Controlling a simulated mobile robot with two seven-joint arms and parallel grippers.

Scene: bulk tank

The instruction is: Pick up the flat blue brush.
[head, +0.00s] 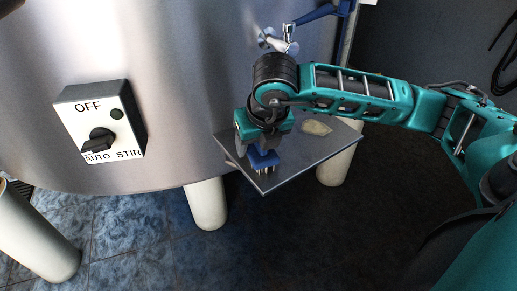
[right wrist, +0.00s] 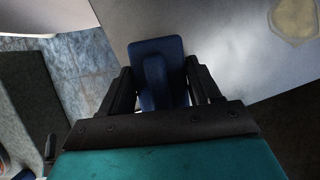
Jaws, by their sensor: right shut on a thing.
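The flat blue brush (head: 263,159) is at the near left part of a grey metal shelf beside the tank. In the right wrist view the brush (right wrist: 156,72) lies between the two dark fingers, its flat blue end pointing away from the palm. My right gripper (head: 262,150) comes down from above and is shut on the brush. Its fingers also show in the right wrist view (right wrist: 157,95). I cannot tell whether the brush still touches the shelf. My left gripper is not in view.
The shelf (head: 286,168) also holds a flat yellowish piece (head: 316,128). A big steel tank (head: 190,80) on white legs (head: 206,205) stands behind. A switch box (head: 100,120) marked OFF, AUTO and STIR is on its wall. A metal valve with a blue handle (head: 318,13) is above the shelf.

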